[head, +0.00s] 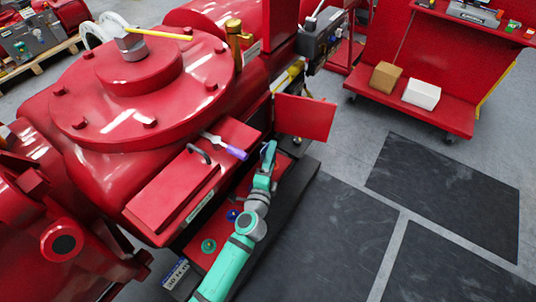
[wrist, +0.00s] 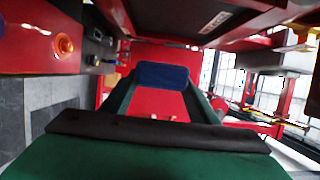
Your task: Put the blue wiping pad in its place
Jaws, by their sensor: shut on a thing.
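The blue wiping pad (wrist: 163,76) is held between the two green fingers of my gripper (wrist: 162,84), at the fingertips in the wrist view. In the head view my teal gripper (head: 269,150) is beside the red valve actuator, near a raised red flap (head: 304,117). The pad is too small to make out clearly in the head view. I cannot tell from these views which spot is the pad's place.
A blue part (head: 232,215) and a green round part (head: 208,246) sit beside my arm. A red cart (head: 440,95) with two boxes stands at the upper right. Dark floor mats (head: 445,190) are clear.

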